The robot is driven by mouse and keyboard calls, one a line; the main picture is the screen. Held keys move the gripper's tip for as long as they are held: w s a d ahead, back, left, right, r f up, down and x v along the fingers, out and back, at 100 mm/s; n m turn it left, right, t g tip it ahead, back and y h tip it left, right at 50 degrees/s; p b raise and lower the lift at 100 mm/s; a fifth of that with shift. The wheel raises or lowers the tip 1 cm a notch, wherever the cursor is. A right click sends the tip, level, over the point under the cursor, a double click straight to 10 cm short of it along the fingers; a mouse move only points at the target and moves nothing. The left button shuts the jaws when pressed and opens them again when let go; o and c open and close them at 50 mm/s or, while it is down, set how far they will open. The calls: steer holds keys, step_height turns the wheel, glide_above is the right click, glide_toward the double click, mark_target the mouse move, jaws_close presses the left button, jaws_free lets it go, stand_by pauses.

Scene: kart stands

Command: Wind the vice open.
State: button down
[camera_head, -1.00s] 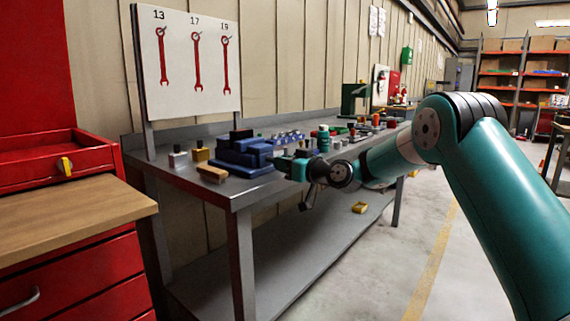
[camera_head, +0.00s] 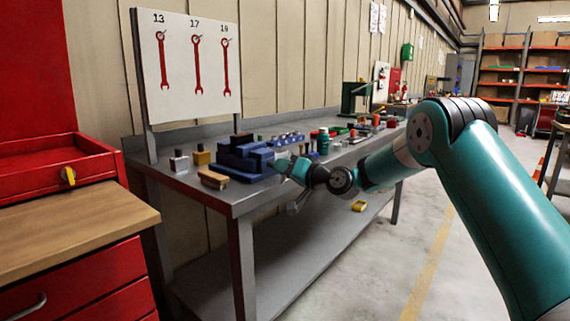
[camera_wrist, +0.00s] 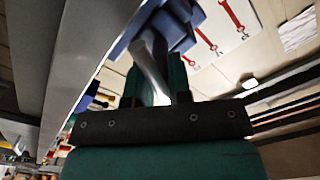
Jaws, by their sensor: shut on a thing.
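The blue vice (camera_head: 243,156) sits on the grey bench near its front edge, below the wrench board. In the wrist view its blue body (camera_wrist: 176,30) is ahead of my gripper. My gripper (camera_head: 284,166) is at the vice's right side, at the bench's front edge. In the wrist view my gripper (camera_wrist: 160,85) is shut on a grey metal bar, the vice handle (camera_wrist: 148,62), which runs slanted between the fingers. How far the vice jaws are apart is too small to tell.
The bench (camera_head: 236,196) holds a wooden-backed brush (camera_head: 213,179), small blocks and a green bottle (camera_head: 323,141) near my arm. A red cabinet with a wooden top (camera_head: 80,225) stands at left. A yellow object (camera_head: 359,206) lies on the lower shelf.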

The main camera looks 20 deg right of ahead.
steer(key=m+p, duration=0.2)
steer(key=m, duration=0.1)
steer(key=m+p, duration=0.2)
steer(key=m, duration=0.1)
steer(key=shift+d+r+m, duration=0.1)
steer(key=shift+r+m, duration=0.1)
steer(key=shift+m, duration=0.1)
steer(key=m+p, duration=0.2)
steer(key=m, duration=0.1)
steer(key=shift+p, duration=0.35)
steer(key=shift+f+m+p, duration=0.1)
steer(key=shift+m+p, duration=0.75)
steer(key=shift+m, duration=0.65)
steer(key=c, duration=1.1)
jaws_free()
steer(key=shift+f, duration=0.1)
steer(key=shift+o, duration=0.2)
steer(key=b+v, duration=0.2)
steer(key=v, duration=1.5)
steer(key=shift+b, duration=0.3)
steer(key=shift+s, duration=0.1)
